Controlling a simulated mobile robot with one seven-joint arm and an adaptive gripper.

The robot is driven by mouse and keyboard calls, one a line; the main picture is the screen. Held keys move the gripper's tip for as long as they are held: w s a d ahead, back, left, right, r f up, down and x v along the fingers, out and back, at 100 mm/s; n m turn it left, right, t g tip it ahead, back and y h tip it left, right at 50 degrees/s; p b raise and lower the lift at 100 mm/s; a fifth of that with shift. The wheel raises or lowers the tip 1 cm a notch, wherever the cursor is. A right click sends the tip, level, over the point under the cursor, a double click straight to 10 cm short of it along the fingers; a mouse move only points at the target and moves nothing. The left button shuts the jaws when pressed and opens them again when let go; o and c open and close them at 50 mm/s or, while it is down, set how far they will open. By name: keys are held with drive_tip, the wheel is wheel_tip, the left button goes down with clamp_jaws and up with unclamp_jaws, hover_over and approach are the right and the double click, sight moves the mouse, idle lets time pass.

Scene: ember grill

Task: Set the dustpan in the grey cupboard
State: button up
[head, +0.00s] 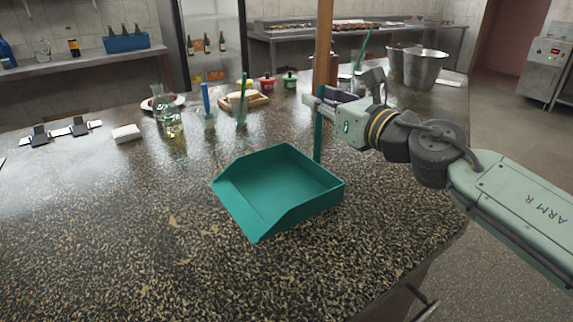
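The teal dustpan (285,182) is near the middle of the speckled counter in the head view, its open side toward the lower left. It looks level; I cannot tell whether it touches the counter. A thin teal upright (318,140) rises from its back edge to my gripper, with a wider wooden shaft (324,40) in line above. My gripper (322,101) is at this upright, reaching in from the right. The fingers overlap the shaft, and their closure on it is unclear. I cannot pick out a grey cupboard for certain.
Glassware (168,118), a cutting board (245,101) and small red and green pots stand behind the dustpan. Metal buckets (425,68) are behind my arm. A steel appliance (550,60) stands far right; open floor lies right of the counter.

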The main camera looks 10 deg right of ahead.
clamp_jaws()
drive_tip(key=shift+r, duration=0.1)
idle(0.5)
